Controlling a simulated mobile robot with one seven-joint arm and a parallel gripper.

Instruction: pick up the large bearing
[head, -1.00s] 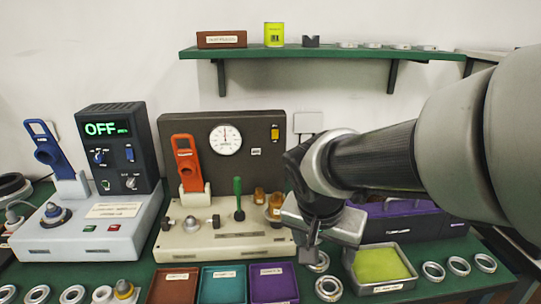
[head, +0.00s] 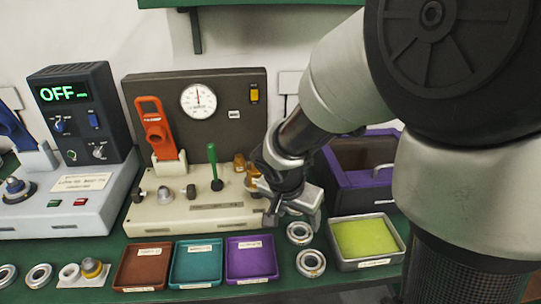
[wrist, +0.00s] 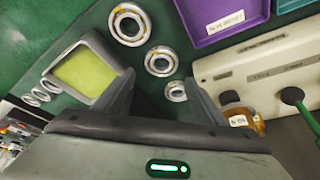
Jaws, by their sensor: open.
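Three metal bearing rings lie in a row on the green bench. The largest-looking one (wrist: 129,23) is at the top of the wrist view, and in the head view it is the front ring (head: 311,263). A medium ring (wrist: 161,61) lies behind it, also visible in the head view (head: 299,233). A small ring (wrist: 175,91) shows between my fingers in the wrist view. My gripper (head: 291,208) is open and empty above the bench, behind the front two rings. In the wrist view its fingers (wrist: 163,78) point toward the row, with the large ring beyond the tips.
A grey tray with a yellow-green pad (head: 346,265) stands right of the rings. Brown (head: 120,286), teal (head: 177,282) and purple (head: 234,277) trays lie left. The beige gauge station (head: 215,220) with amber bottles is close to my gripper. A purple-edged case (head: 345,205) stands behind.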

